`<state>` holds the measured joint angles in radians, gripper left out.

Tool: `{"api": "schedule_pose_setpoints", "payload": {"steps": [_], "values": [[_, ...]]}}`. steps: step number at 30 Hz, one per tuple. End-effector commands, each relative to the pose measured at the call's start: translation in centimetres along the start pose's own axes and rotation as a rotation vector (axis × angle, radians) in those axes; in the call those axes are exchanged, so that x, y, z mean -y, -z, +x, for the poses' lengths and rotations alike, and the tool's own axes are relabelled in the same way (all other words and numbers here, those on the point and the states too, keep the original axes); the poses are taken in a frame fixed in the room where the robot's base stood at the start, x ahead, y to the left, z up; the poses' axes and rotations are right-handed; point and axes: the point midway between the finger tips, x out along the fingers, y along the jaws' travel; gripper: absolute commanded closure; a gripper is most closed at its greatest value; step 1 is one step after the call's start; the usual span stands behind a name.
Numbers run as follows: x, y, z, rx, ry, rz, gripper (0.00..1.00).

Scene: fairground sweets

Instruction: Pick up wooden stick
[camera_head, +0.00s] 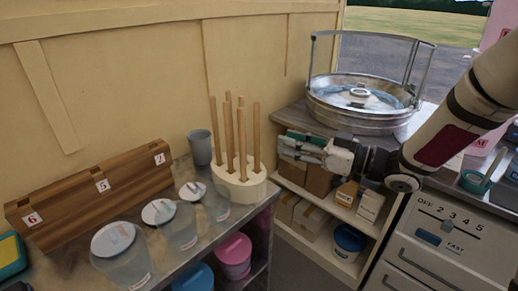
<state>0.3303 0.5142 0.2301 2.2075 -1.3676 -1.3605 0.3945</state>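Several upright wooden sticks (242,138) stand in a round cream holder (243,190) at the back end of the metal counter. My gripper (284,142) comes in from the right and points left toward the sticks. Its two fingers show apart, with nothing visible between them. It is to the right of the holder, clear of the sticks in the picture. The lower ends of the sticks are hidden in the holder.
Several lidded clear tubs (120,254) stand along the counter (203,237). A grey cup (200,148) is left of the holder, near a numbered wooden rack (92,198). A cotton-candy machine (362,103) stands behind my gripper. Shelves with boxes (319,180) lie below.

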Motion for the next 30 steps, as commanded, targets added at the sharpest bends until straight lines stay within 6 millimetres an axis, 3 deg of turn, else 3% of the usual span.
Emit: {"api": "schedule_pose_setpoints", "payload": {"steps": [6,14,24,30], "values": [[0.0,0.0,3.5,0.0,0.001,0.0,0.64],[0.0,0.0,4.9,0.0,-0.001,0.0,0.64],[0.1,0.2,9.2,0.0,0.0,-0.001,0.64],[0.1,0.2,9.6,0.001,-0.003,0.0,0.64]]}}
